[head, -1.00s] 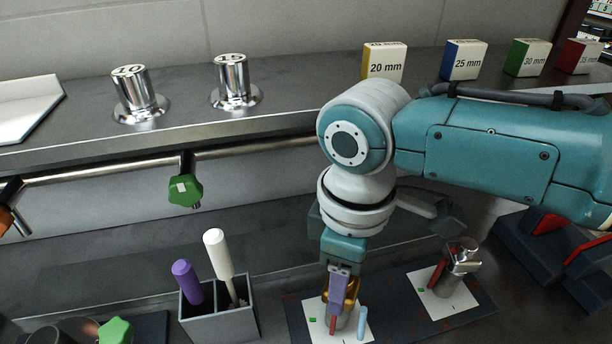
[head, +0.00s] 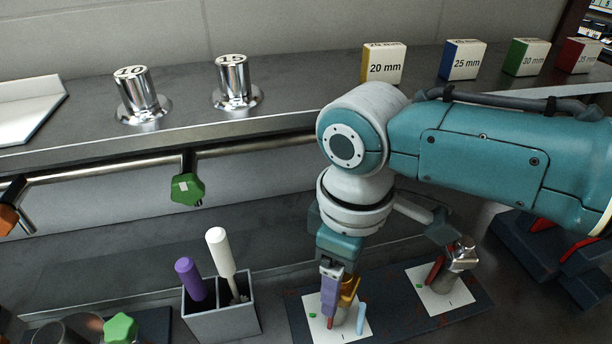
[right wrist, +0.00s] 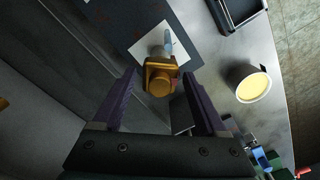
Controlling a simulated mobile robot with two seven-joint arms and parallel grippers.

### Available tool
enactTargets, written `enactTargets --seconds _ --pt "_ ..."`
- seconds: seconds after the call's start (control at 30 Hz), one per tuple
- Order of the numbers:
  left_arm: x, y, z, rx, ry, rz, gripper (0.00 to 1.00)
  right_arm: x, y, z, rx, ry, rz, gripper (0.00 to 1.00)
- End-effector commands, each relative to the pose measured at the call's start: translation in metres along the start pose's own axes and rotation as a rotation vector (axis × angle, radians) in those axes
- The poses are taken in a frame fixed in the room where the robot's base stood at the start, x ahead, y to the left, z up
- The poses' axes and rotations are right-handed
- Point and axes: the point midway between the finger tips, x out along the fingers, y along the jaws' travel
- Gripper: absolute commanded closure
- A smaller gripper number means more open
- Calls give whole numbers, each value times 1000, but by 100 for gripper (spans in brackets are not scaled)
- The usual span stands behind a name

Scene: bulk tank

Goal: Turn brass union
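The brass union (head: 349,288) sits on top of a grey upright fitting on a white card (head: 357,325) at the bottom of the head view. My right gripper (head: 338,290) reaches down over it, its purple finger partly covering the brass. In the right wrist view the brass union (right wrist: 160,79) lies between the two purple fingers (right wrist: 159,88). Gaps show on both sides, so the gripper looks open around it. My left gripper is in neither view.
A second fitting with a silver top (head: 461,254) and a red lever stands to the right on the same dark mat (head: 400,307). A grey holder (head: 222,318) with purple and white handled tools stands left. A rail with a green knob (head: 187,188) runs behind.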

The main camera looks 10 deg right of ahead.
Motion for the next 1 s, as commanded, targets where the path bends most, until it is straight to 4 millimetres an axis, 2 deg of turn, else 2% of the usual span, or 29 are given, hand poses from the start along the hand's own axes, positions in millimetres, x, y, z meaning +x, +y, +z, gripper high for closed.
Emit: enactTargets --seconds 0.27,0.37,0.8,1.0 --pt "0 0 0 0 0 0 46 0 0 0 0 -1 1 18" --pt "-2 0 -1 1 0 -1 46 -6 0 0 0 1 1 18" --pt "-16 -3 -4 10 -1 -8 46 -85 0 -1 -1 3 2 18" --pt "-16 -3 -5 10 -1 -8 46 -99 0 0 1 0 1 18"
